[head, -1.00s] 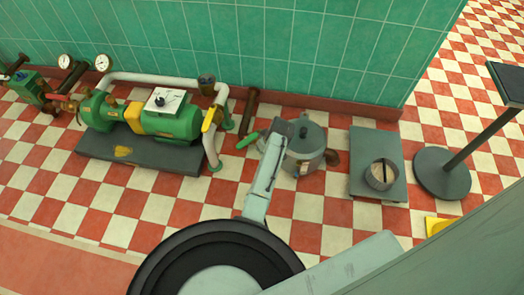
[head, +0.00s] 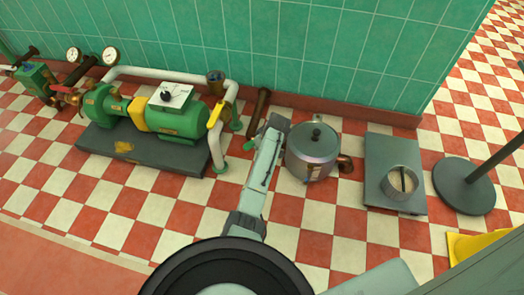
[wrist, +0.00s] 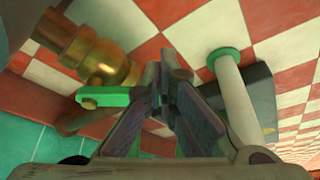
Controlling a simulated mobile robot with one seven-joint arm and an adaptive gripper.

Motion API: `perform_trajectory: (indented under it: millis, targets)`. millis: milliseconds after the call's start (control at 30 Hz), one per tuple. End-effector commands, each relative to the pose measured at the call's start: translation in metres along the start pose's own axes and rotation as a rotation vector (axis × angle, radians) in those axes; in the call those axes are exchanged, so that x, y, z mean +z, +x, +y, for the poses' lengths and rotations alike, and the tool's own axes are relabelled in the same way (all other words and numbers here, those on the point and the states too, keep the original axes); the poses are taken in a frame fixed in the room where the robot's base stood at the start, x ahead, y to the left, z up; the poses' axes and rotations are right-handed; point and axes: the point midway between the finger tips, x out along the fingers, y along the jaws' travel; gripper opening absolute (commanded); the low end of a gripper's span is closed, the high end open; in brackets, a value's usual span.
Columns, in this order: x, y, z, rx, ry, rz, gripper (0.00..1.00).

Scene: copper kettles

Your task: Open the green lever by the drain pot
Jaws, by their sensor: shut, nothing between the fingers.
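The drain pot (head: 313,158) is a grey lidded pot standing on the checkered floor, just right of my arm in the head view.
A white pipe with a green flange (wrist: 230,75) stands right of my fingers. A green pump (head: 170,120) on a dark base is at left. A brown pipe (head: 258,110) leans by the tiled wall. A grey plate (head: 378,150) holding a round sieve lies right of the pot.

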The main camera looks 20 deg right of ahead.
Motion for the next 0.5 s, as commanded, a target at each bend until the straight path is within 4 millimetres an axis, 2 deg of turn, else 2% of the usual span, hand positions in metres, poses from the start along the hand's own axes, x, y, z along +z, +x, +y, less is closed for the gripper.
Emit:
perform_trajectory:
  millis: [500]
  targets:
    - [-0.0045, 0.0012, -0.0027, 0.021, 0.05, 0.0, 0.0]
